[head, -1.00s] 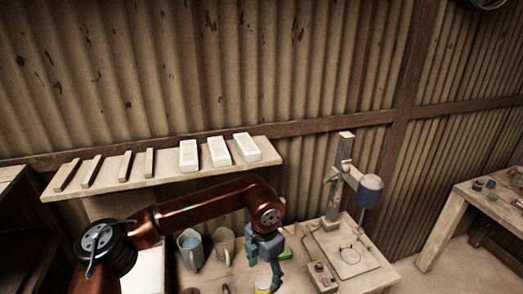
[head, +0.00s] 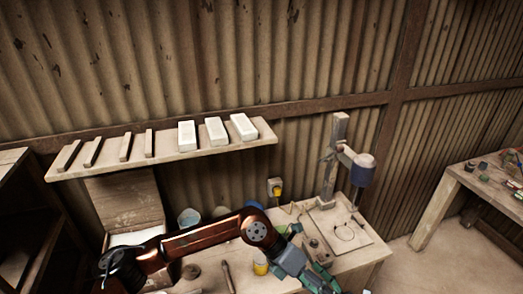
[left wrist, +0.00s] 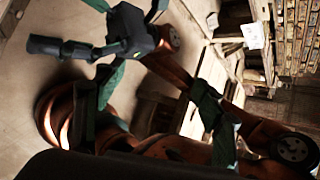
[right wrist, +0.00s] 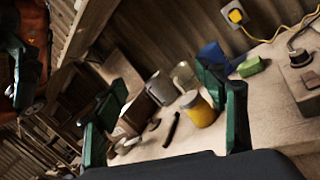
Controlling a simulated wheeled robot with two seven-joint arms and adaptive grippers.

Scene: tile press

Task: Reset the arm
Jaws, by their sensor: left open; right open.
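A yellow cup (head: 261,266) and mugs (right wrist: 160,88) stand near the arm. A wall shelf (head: 165,168) holds wooden bars and three white blocks (head: 215,131). Another table (head: 480,190) is far right, with open floor before it.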

